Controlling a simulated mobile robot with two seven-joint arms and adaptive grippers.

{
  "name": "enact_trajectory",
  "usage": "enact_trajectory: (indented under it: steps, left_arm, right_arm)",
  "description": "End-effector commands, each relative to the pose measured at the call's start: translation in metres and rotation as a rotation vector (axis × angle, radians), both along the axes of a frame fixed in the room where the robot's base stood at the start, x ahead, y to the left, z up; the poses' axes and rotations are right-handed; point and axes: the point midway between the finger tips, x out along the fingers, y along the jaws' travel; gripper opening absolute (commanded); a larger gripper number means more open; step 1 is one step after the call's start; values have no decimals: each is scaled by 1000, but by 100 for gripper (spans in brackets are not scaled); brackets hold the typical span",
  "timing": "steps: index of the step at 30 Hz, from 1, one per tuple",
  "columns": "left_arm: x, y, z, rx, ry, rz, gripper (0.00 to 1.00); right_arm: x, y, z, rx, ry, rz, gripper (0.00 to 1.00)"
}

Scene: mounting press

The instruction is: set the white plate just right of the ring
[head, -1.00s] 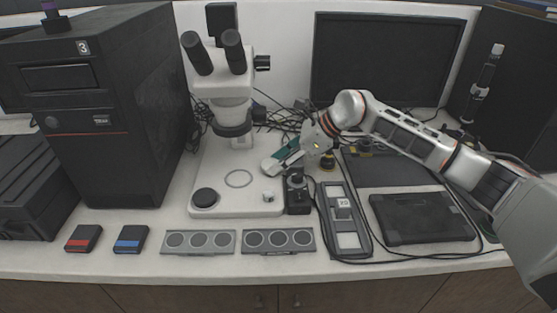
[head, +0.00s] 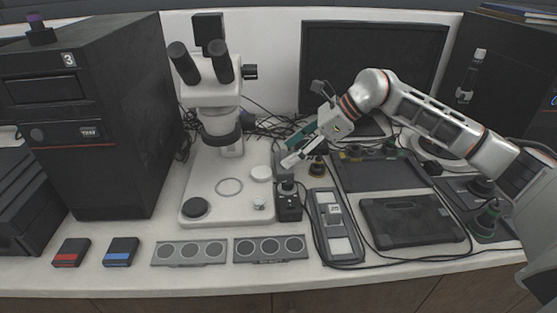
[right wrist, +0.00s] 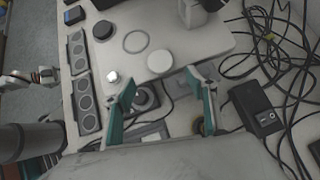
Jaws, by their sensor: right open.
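The white plate (head: 261,173) lies flat on the pale microscope base, just right of the thin ring (head: 229,186) and apart from it. In the right wrist view the plate (right wrist: 160,62) and the ring (right wrist: 137,41) both show unobstructed, with a gap between them. My right gripper (head: 287,158) is open and empty, to the right of the plate and clear of it. Its two teal fingers (right wrist: 160,82) stand wide apart in the right wrist view. A white arm part at the left edge of the right wrist view may be my left arm; its jaws cannot be made out.
The microscope (head: 215,90) rises behind the ring. A black knob (head: 195,207) and a small metal knob (head: 259,204) sit on the base's front part. A black device (head: 289,202) stands right of the base. Loose cables lie behind.

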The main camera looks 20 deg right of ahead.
Motion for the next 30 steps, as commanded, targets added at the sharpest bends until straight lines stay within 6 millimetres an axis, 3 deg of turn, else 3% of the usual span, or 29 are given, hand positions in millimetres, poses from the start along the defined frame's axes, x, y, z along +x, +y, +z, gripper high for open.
enact_trajectory:
  steps: [7,24,26,30]
  left_arm:
    - [0,0,-1,0,1,0,40]
    - [0,0,1,1,0,-1,40]
    - [2,0,6,1,-4,-1,40]
    - [9,1,37,3,-23,1,40]
  right_arm:
    - [-8,-16,18,-1,-1,0,57]
    - [-9,-18,22,1,-1,1,57]
    - [-9,-18,29,1,-7,1,57]
    - [-10,-18,72,1,-34,0,57]
